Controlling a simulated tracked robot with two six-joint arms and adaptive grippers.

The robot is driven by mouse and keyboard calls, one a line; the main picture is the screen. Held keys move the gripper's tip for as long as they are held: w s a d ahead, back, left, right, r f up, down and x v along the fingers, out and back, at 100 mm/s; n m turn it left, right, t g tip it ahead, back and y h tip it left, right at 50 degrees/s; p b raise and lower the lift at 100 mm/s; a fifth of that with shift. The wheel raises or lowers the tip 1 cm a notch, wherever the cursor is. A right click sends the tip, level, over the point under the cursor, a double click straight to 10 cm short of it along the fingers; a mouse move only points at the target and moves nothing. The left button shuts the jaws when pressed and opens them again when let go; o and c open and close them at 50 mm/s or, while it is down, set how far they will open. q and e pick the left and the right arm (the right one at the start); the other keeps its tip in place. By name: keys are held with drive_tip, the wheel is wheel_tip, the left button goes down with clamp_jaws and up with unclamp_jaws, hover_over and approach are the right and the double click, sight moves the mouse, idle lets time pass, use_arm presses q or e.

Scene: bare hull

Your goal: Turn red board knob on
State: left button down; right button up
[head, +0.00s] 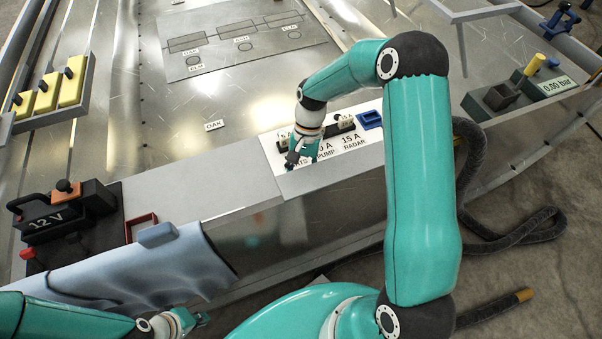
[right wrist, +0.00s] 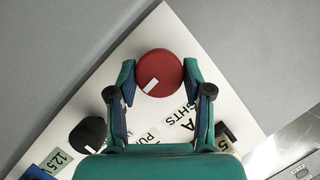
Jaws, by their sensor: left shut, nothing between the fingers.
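The red round knob (right wrist: 160,70) sits on the white board (right wrist: 150,25) in the right wrist view. Its white mark lies toward the lower left of its face. My right gripper (right wrist: 159,72) has one fingertip on each side of the knob, at its edges; I cannot tell whether they press on it. In the head view my right gripper (head: 292,158) is over the left end of the white board (head: 350,143) and hides the red knob. My left gripper (head: 196,320) is shut and empty at the bottom left, below the blue-grey cloth.
A black knob (right wrist: 88,132) is beside the red one. A blue frame (head: 370,119) is at the board's right end. The 12 V battery box (head: 62,222), a blue-grey cloth (head: 140,275) and yellow switches (head: 47,92) are left. A dark hose (head: 520,238) lies right.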

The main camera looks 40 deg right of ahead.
drive_tip(key=o, duration=0.4)
drive_tip(key=shift+c, duration=0.2)
drive_tip(key=v, duration=1.2)
